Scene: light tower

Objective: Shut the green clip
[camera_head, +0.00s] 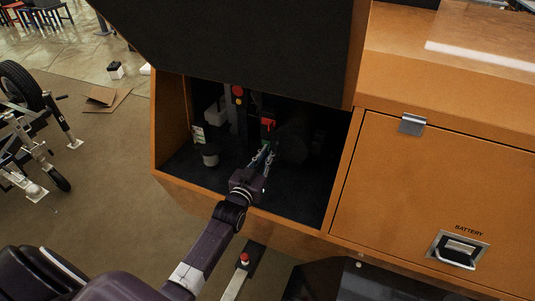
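A small green spot (265,146), which looks like the green clip, shows deep in the open orange compartment, just below a red part (268,124). It is too small and dark to tell whether the clip is open or shut. My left gripper (264,154) reaches into the compartment from the lower left. Its two fingers look apart, with their tips right at the green spot. I cannot tell whether they touch it. My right gripper is not in view.
The orange housing (430,180) frames the compartment, with a raised dark lid (240,40) above. A red and yellow knob (238,92) and a pale cylinder (210,155) stand inside. The right wall edge is close. A closed battery door with a latch handle (458,249) is at right.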

